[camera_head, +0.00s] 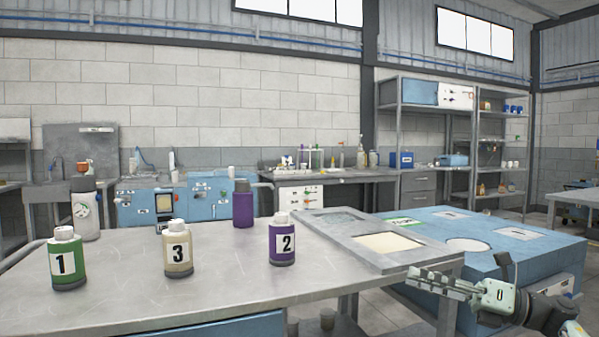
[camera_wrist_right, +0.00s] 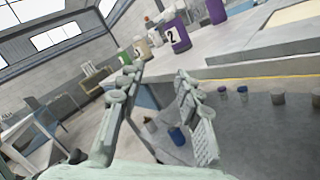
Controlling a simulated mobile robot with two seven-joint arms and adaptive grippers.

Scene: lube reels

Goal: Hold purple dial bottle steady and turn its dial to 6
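A plain purple bottle with a grey top (camera_head: 243,208) stands upright at the back of the metal table; no dial figures are readable on it. A purple bottle labelled 2 (camera_head: 282,243), with a white cap, stands nearer the front; it also shows in the right wrist view (camera_wrist_right: 177,37). I cannot tell for sure which one bears the dial. My right gripper (camera_head: 428,280) is off the table's right front side, away from both bottles. In the right wrist view its fingers (camera_wrist_right: 158,74) are spread with nothing between them. My left gripper is not in view.
A green bottle labelled 1 (camera_head: 67,262), a cream bottle labelled 3 (camera_head: 178,250) and a white bottle with a round mark (camera_head: 86,212) stand on the metal table (camera_head: 190,305). A grey framed tray (camera_head: 335,244) lies at its right, beside a blue workbench (camera_head: 470,235).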

